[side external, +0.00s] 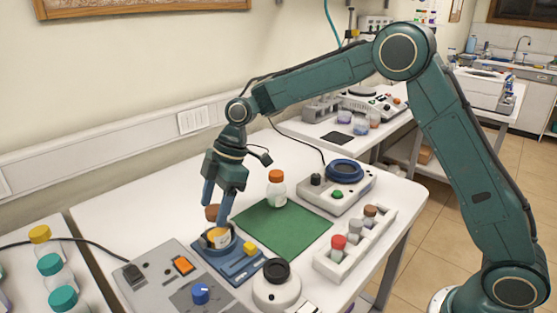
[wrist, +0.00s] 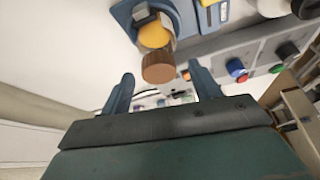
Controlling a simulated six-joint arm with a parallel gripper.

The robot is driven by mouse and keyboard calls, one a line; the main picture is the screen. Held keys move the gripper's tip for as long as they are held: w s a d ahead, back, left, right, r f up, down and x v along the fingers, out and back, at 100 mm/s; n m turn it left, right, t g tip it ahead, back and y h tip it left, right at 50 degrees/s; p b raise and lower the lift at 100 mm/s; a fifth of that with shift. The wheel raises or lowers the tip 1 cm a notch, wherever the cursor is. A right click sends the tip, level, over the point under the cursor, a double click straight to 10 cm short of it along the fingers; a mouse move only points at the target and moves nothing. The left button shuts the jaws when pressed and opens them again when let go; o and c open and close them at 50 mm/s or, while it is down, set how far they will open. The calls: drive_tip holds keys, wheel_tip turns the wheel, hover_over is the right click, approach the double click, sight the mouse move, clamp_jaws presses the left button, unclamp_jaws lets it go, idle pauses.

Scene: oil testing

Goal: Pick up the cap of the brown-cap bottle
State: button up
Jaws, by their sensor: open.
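The brown cap (side external: 212,212) is at the top of a bottle (side external: 220,238) with yellow-amber contents, which stands in a blue device (side external: 228,262). In the wrist view the brown cap (wrist: 158,68) shows between and just beyond my fingertips, with the yellow part of the bottle (wrist: 153,37) behind it. My gripper (side external: 217,212) points down with its fingers on either side of the cap. In the wrist view my gripper (wrist: 160,77) is open, with gaps on both sides of the cap. One finger partly covers the cap and bottle in the side view.
A white rack (side external: 342,262) holds small capped vials, one brown-capped. A grey control box (side external: 160,282) and a round white device (side external: 276,292) stand close to the blue device. The mat is mostly clear.

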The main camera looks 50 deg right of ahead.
sight(216, 209)
idle(0.4)
drive_tip(key=c, duration=1)
drive_tip(key=shift+c, duration=0.2)
wheel_tip(216, 209, up, 10)
idle(0.5)
